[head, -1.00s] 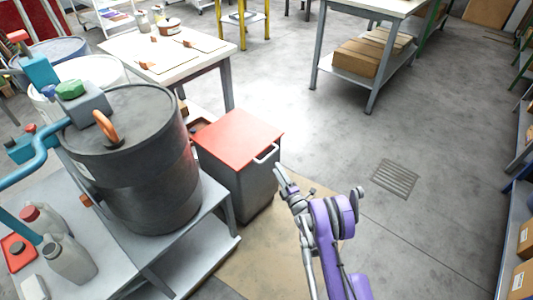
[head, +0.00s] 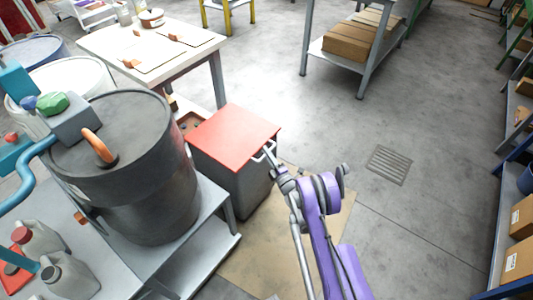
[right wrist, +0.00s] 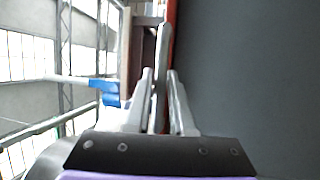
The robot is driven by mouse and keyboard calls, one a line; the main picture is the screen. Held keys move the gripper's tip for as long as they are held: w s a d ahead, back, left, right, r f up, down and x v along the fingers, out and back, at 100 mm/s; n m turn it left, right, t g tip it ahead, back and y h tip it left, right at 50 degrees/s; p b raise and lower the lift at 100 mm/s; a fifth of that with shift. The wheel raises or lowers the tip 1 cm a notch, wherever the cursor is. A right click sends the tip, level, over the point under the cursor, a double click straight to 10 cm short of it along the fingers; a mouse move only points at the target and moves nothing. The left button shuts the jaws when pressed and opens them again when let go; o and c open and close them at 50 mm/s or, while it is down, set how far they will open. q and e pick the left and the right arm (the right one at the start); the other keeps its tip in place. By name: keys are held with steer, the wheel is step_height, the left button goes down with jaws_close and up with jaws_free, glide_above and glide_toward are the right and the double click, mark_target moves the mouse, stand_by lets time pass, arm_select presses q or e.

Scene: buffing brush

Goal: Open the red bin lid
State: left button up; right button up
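The red bin lid (head: 233,132) lies flat and closed on the dark grey bin (head: 235,183) in the head view. A pale bar handle (head: 262,150) sits at its right front edge. My right gripper (head: 268,155) is at this handle. In the right wrist view, the handle (right wrist: 161,65) runs between the two fingers of my right gripper (right wrist: 160,75), with narrow gaps beside it. The lid's red edge (right wrist: 171,20) and the bin's dark side (right wrist: 245,80) show there too. My left gripper is not in view.
A black barrel (head: 140,180) stands on a grey bench (head: 205,265) left of the bin. A white table (head: 165,60) is behind it. Shelving (head: 510,220) lines the right edge. The floor (head: 400,220) right of the bin is open.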

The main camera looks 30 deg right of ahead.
jaws_close()
stand_by(1.1)
